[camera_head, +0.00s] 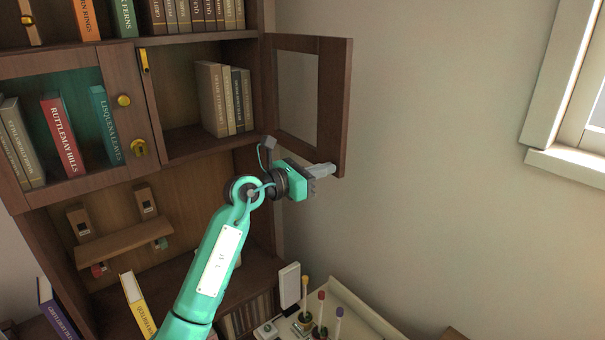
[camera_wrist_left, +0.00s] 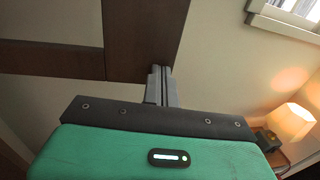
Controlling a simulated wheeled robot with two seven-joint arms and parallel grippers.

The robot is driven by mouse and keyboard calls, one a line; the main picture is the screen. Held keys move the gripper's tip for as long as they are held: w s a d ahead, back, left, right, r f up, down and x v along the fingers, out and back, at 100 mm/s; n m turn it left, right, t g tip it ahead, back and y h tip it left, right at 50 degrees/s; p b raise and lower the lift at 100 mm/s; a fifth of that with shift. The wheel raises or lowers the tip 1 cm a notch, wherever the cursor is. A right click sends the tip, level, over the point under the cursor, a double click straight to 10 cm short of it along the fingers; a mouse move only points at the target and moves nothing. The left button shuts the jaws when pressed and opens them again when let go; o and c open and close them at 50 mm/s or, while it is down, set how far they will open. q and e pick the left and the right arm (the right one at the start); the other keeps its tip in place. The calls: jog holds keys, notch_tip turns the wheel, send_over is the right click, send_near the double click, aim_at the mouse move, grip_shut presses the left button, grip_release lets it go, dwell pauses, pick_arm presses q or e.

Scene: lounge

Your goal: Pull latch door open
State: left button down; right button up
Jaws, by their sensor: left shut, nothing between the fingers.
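The latch door (camera_head: 334,108) is a brown wooden frame with a glass pane, hinged on the right side of the bookcase. It stands swung wide open, out toward the wall. My left gripper (camera_head: 328,170) is shut and empty at the door's lower outer corner. In the left wrist view its closed fingers (camera_wrist_left: 161,84) overlap the door's wooden frame (camera_wrist_left: 145,38); I cannot tell whether they touch it. A gold latch piece (camera_head: 144,61) is on the cabinet divider at the left of the opening. My right gripper is not in view.
The opened compartment holds several beige and grey books (camera_head: 222,98). The left glass door (camera_head: 80,115) is closed, with a gold knob (camera_head: 124,100). A white side table (camera_head: 350,312) with small items stands below. A lit lamp (camera_wrist_left: 289,122) shows at right in the wrist view. Wall space right of the door is clear.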

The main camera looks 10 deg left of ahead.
aim_at(338, 165)
pick_arm(q)
jog(key=shift+b+x, duration=0.35)
jog(key=shift+x, duration=1.95)
jog(key=shift+a, duration=0.1)
